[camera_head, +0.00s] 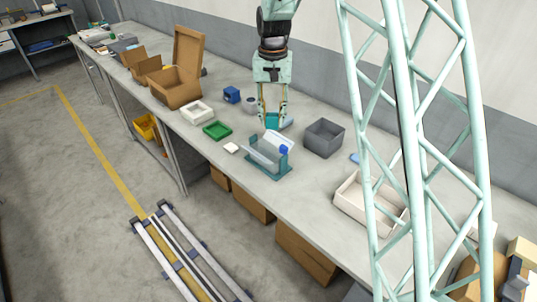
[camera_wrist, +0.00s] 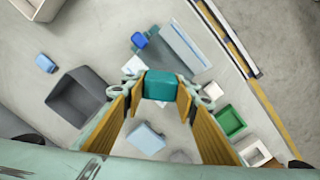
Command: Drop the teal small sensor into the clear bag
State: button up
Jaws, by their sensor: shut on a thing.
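The teal small sensor (camera_head: 271,119) is a block held between my gripper's fingertips (camera_head: 272,125). In the wrist view the sensor (camera_wrist: 160,84) sits between the two orange-brown fingers of my gripper (camera_wrist: 159,93), above the bench. A pale, see-through piece that looks like the clear bag (camera_head: 279,139) is at a teal stand (camera_head: 284,167) with a slanted grey panel, just in front of and below the gripper in the head view. A blue part is at its right side. The bag's opening is not clear in either view.
A dark grey bin (camera_head: 324,138) stands right of the stand, and a cream tray (camera_head: 350,208) farther right. A light blue block (camera_wrist: 146,138) lies near the gripper. A green tray (camera_head: 217,130), white tray (camera_head: 197,112) and blue cube (camera_head: 232,94) are to the left.

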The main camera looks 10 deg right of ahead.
jog(key=shift+s+f+m+p, duration=0.35)
jog(key=shift+f+p, duration=0.35)
jog(key=shift+p, duration=2.45)
jog(key=shift+f+p, duration=0.2)
jog(key=shift+p, duration=0.1)
jog(key=shift+f, duration=0.15)
jog(key=shift+f+b, duration=1.2)
jog(key=shift+f, duration=1.7)
jog(key=o, duration=1)
jog(key=shift+r, duration=0.2)
